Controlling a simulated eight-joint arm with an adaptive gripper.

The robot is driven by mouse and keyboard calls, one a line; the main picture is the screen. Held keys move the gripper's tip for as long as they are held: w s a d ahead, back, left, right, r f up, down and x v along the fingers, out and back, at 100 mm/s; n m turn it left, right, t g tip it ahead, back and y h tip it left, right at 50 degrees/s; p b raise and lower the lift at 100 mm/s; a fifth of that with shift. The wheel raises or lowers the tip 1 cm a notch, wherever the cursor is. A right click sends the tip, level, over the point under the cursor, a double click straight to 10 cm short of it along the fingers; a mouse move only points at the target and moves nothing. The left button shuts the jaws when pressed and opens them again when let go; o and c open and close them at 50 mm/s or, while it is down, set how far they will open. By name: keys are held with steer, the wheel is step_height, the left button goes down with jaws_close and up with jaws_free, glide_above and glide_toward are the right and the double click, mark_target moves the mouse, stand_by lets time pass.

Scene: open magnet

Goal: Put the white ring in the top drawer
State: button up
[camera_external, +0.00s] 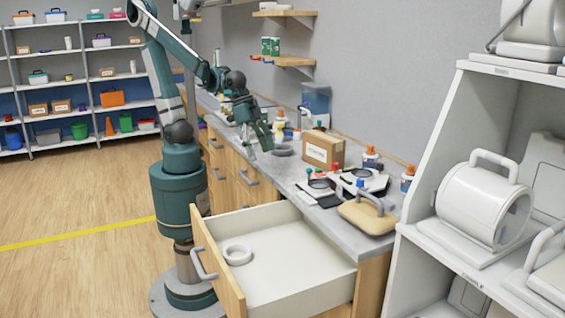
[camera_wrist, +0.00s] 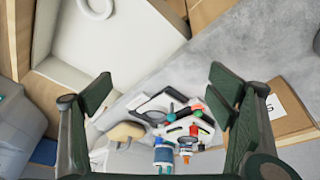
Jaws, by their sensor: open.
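The white ring (camera_external: 237,254) lies flat on the floor of the open top drawer (camera_external: 295,255), near its front left side. The wrist view also shows part of the ring (camera_wrist: 97,10), cut by the top edge, inside the drawer (camera_wrist: 125,50). My gripper (camera_external: 259,146) is raised above the counter, behind the drawer and well apart from the ring. In the wrist view its fingers (camera_wrist: 162,92) are spread wide, with nothing between them.
A grey ring (camera_external: 282,150) lies on the counter (camera_external: 297,168). A cardboard box (camera_external: 324,150), small devices, bottles and a tan block with a grey handle (camera_external: 368,215) stand along the counter. White shelving (camera_external: 430,245) with large white equipment stands at the right.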

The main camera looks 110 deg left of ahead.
steer(key=s+a+r+t+y, duration=0.1)
steer(key=s+a+r+t, duration=0.2)
steer(key=a, duration=0.8)
steer(key=shift+s+a+r+n, duration=0.3)
steer(key=shift+s+r, duration=0.8)
steer(key=shift+s, duration=0.6)
